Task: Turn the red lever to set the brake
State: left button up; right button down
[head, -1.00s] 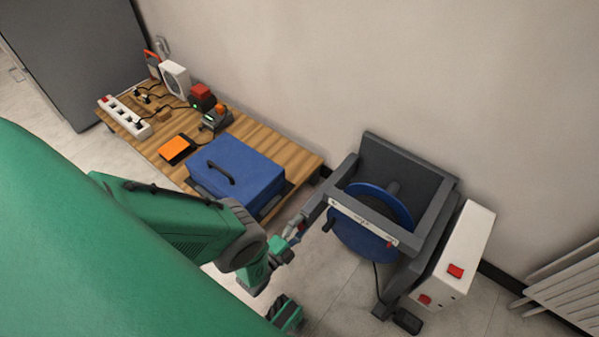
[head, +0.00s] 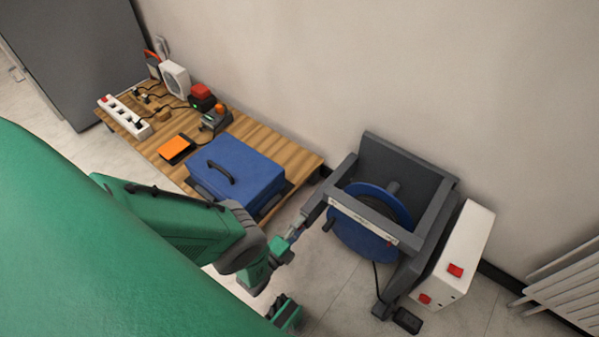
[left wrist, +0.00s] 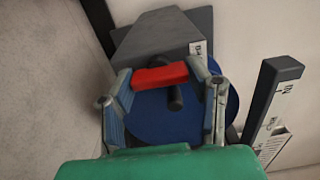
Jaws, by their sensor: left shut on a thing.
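The red lever (left wrist: 160,76) shows in the left wrist view, lying across between the two fingers of my left gripper (left wrist: 166,88). The fingers are shut on it, one at each end of its visible red part. In the head view my left gripper (head: 294,232) is at the left end of the dark grey frame's front bar, and the lever is mostly hidden there. The blue reel (head: 372,240) sits inside the grey frame (head: 440,205). It also shows behind the lever in the left wrist view (left wrist: 172,120). My right gripper is not clearly in view.
A white box (head: 462,250) with red parts is on the frame's right side. A wooden platform (head: 290,150) at the left carries a blue case (head: 245,172), a power strip (head: 125,118) and other devices. A radiator (head: 565,285) stands at the right.

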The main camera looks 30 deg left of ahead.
pick_arm(q)
jog(key=o, duration=1.2)
jog(key=shift+s+d+f, duration=0.2)
jog(key=shift+d+f, duration=0.1)
jog(key=shift+d, duration=0.05)
jog(key=shift+c, duration=0.2)
jog(key=shift+w+a+r, duration=0.1)
jog(key=s+a, duration=0.1)
jog(key=s, duration=1.1)
jog(key=shift+w, duration=0.1)
